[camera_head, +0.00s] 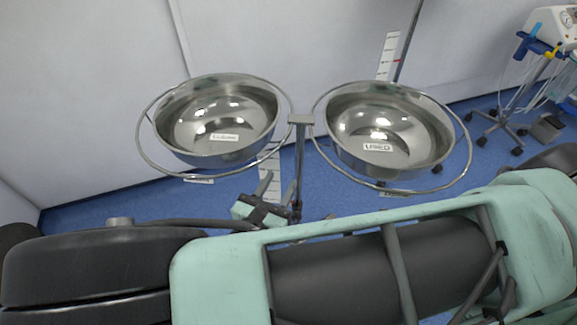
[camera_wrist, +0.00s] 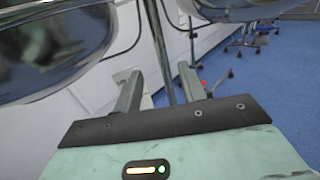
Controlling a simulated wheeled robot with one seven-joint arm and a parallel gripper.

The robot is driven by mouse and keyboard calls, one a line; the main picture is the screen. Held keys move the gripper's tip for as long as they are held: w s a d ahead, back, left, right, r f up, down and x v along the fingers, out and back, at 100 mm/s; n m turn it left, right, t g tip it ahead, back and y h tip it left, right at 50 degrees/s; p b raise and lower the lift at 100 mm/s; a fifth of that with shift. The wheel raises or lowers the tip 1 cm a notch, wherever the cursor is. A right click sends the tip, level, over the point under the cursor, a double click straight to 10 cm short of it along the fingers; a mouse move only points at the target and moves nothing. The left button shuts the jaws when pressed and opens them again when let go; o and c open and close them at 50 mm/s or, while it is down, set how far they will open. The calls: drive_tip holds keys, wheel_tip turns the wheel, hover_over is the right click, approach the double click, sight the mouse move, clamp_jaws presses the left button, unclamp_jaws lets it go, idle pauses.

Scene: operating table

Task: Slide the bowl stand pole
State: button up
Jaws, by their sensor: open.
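The bowl stand has an upright metal pole (camera_head: 300,160) with a ring holder on each side. A steel bowl (camera_head: 217,122) sits in the left ring, and a second bowl labelled USED (camera_head: 389,128) sits in the right ring. My gripper (camera_head: 278,182) is below the rings, close to the pole, with its fingers pointing up in the picture. In the wrist view, my gripper (camera_wrist: 160,72) is open, and the pole (camera_wrist: 160,45) shows between the two fingers. I cannot tell how deep the pole is between them. The lower pole is hidden behind my arm.
A white medical cart (camera_head: 545,50) with hoses and a wheeled base stands at the far right. A pale wall (camera_head: 80,90) is behind the stand. Blue floor (camera_head: 110,200) shows below the bowls. The bowl rims overhang close above my gripper.

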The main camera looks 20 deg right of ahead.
drive_tip(key=shift+v, duration=1.4)
drive_tip(key=s+d+r+m+g+y+p, duration=0.1)
drive_tip(key=s+r+m+g+y+p, duration=0.2)
drive_tip(key=r+m, duration=0.3)
drive_tip(key=s+d+r+m+g+y+p, duration=0.2)
drive_tip(key=s+r+m+g+y+p, duration=0.2)
drive_tip(key=r, duration=1)
drive_tip(key=s+d+r+m+g+y+p, duration=0.1)
drive_tip(key=s+r+m+g+y+p, duration=0.3)
drive_tip(key=r+m, duration=0.5)
drive_tip(key=shift+s+d+r+m+g+y, duration=0.25)
drive_tip(key=shift+s+r+m+g+y, duration=0.2)
drive_tip(key=shift+r+g+y, duration=0.55)
drive_tip(key=shift+s+f, duration=0.1)
drive_tip(key=shift+f, duration=0.15)
